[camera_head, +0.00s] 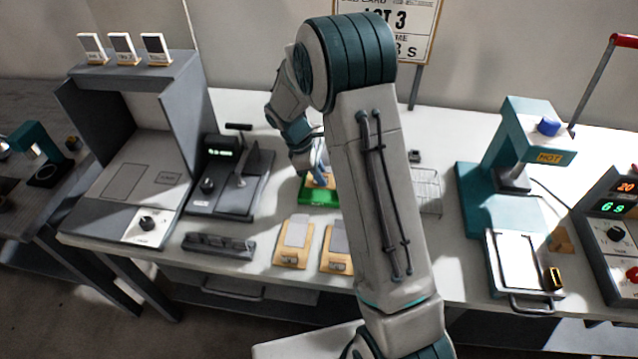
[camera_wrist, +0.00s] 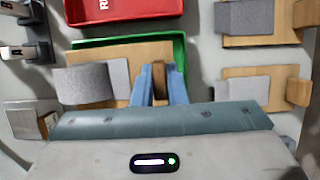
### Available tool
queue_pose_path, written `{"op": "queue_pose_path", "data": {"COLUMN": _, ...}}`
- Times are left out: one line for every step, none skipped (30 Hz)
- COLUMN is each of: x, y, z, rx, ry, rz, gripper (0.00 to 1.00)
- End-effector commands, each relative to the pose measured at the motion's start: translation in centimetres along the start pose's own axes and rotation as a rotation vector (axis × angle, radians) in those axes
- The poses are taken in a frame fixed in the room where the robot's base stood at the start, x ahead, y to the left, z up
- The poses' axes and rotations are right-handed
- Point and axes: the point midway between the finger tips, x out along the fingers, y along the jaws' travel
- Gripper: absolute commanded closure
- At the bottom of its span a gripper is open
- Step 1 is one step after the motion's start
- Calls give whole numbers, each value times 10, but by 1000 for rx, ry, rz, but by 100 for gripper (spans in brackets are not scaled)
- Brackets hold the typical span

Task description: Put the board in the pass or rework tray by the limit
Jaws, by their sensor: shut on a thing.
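My gripper (camera_wrist: 160,85) has its blue fingers shut on the brown block of a tan board (camera_wrist: 128,55) with a grey pad. The board is in or just above the green tray (camera_wrist: 182,55); I cannot tell whether it touches the tray's floor. In the head view the green tray (camera_head: 318,197) lies mid-bench, with my gripper (camera_head: 319,172) over it. The red tray (camera_wrist: 120,10) lies beyond the green one in the wrist view; my arm hides it in the head view. Two similar boards (camera_head: 295,243) (camera_head: 338,250) lie on the bench front.
A gauge unit with a lit display (camera_head: 228,175) and a large grey booth (camera_head: 140,150) stand left. A teal press marked HOT (camera_head: 515,150) and a control box showing 20 and 69 (camera_head: 612,220) stand right. A lot card (camera_head: 388,25), partly hidden, stands behind.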

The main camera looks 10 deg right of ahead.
Motion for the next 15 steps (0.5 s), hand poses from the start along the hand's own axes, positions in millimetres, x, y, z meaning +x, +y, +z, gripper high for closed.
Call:
{"op": "queue_pose_path", "data": {"x": 0, "y": -2, "z": -3, "rx": -1, "ry": 0, "rz": 1, "gripper": 100}}
{"op": "queue_pose_path", "data": {"x": 1, "y": -3, "z": -4, "rx": -1, "ry": 0, "rz": 1, "gripper": 100}}
{"op": "queue_pose_path", "data": {"x": 2, "y": -3, "z": -6, "rx": 0, "ry": 0, "rz": 0, "gripper": 100}}
{"op": "queue_pose_path", "data": {"x": 4, "y": -3, "z": -6, "rx": 1, "ry": 0, "rz": 0, "gripper": 100}}
{"op": "queue_pose_path", "data": {"x": 6, "y": -3, "z": -7, "rx": 1, "ry": 0, "rz": -1, "gripper": 100}}
{"op": "queue_pose_path", "data": {"x": 10, "y": -4, "z": -8, "rx": 1, "ry": -1, "rz": -2, "gripper": 100}}
{"op": "queue_pose_path", "data": {"x": 13, "y": -4, "z": -10, "rx": 1, "ry": -2, "rz": -3, "gripper": 100}}
{"op": "queue_pose_path", "data": {"x": 17, "y": -4, "z": -12, "rx": 0, "ry": -1, "rz": -3, "gripper": 100}}
{"op": "queue_pose_path", "data": {"x": 23, "y": -4, "z": -14, "rx": 0, "ry": -2, "rz": -4, "gripper": 100}}
{"op": "queue_pose_path", "data": {"x": 27, "y": -4, "z": -16, "rx": -1, "ry": -1, "rz": -4, "gripper": 100}}
{"op": "queue_pose_path", "data": {"x": 30, "y": -4, "z": -17, "rx": 0, "ry": -1, "rz": -3, "gripper": 100}}
{"op": "queue_pose_path", "data": {"x": 35, "y": -4, "z": -19, "rx": 0, "ry": -1, "rz": -3, "gripper": 100}}
{"op": "queue_pose_path", "data": {"x": 37, "y": -4, "z": -20, "rx": 1, "ry": -1, "rz": -2, "gripper": 100}}
{"op": "queue_pose_path", "data": {"x": 38, "y": -3, "z": -21, "rx": 1, "ry": 0, "rz": -1, "gripper": 100}}
{"op": "queue_pose_path", "data": {"x": 39, "y": -3, "z": -21, "rx": 1, "ry": 1, "rz": 0, "gripper": 100}}
